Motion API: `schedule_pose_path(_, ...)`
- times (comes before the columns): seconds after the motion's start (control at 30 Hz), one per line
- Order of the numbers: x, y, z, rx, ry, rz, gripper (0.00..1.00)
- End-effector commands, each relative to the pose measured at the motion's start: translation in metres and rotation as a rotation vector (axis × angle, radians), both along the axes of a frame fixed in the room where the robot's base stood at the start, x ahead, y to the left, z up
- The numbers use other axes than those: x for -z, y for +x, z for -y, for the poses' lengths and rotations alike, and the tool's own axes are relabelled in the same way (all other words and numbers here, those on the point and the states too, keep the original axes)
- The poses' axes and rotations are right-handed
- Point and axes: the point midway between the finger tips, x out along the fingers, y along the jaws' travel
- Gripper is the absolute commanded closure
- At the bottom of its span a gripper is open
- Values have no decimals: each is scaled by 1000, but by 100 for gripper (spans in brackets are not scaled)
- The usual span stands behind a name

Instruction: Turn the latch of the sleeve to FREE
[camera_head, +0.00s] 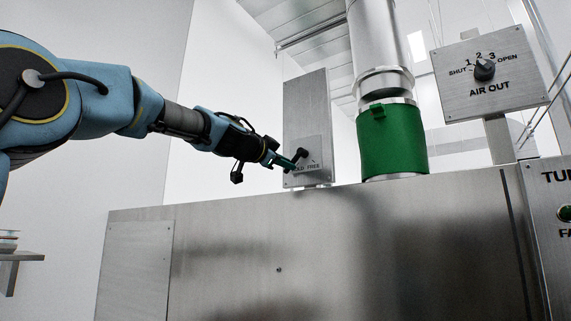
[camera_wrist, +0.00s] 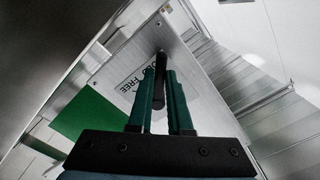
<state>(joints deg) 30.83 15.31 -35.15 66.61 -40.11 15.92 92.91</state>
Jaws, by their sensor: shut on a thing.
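The latch is a black lever (camera_head: 301,153) on a grey metal plate (camera_head: 303,95) beside the green sleeve (camera_head: 392,140). The plate's label reads FREE on its right, with a partly covered word ending in LD on its left. My gripper (camera_head: 292,164) reaches in from the left at the plate's lower part. In the wrist view, its two green fingers (camera_wrist: 160,85) are closed around the black lever (camera_wrist: 159,68), which lies between them. The fingers hide part of the lever and label, so I cannot tell its exact setting.
A steel cabinet (camera_head: 230,250) runs below the plate. A steel duct (camera_head: 377,40) rises above the sleeve. Open space lies left of the plate, around my arm.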

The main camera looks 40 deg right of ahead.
Motion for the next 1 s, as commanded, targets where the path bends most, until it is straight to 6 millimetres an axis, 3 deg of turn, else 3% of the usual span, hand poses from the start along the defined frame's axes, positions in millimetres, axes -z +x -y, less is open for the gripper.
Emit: schedule_pose_path(1.0,4,-2,1,1,-9,-44,100)
